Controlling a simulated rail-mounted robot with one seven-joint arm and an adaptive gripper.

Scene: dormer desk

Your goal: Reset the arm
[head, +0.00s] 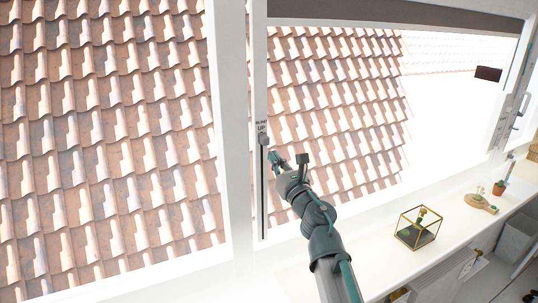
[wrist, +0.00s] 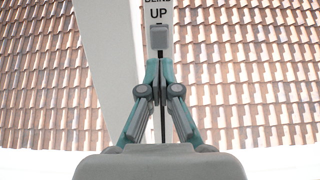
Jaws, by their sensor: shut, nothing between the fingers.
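My gripper (head: 273,158) is in front of the window, close to a vertical slider track (head: 263,200) on the window post. A grey slider knob (head: 263,139) sits near the top of the track, under a label (head: 261,126) that reads UP. In the wrist view my gripper (wrist: 159,64) has its fingertips together, with nothing between them. The knob (wrist: 159,38) shows just beyond the fingertips. I cannot tell whether they touch it. The arm reaches up from the bottom of the head view.
A dark blind (head: 400,14) is rolled at the window's top. On the white sill to the right stand a brass-framed glass terrarium (head: 418,228), a round wooden board (head: 481,203) with a plant, and a small potted cactus (head: 499,187). Tiled roof lies outside the glass.

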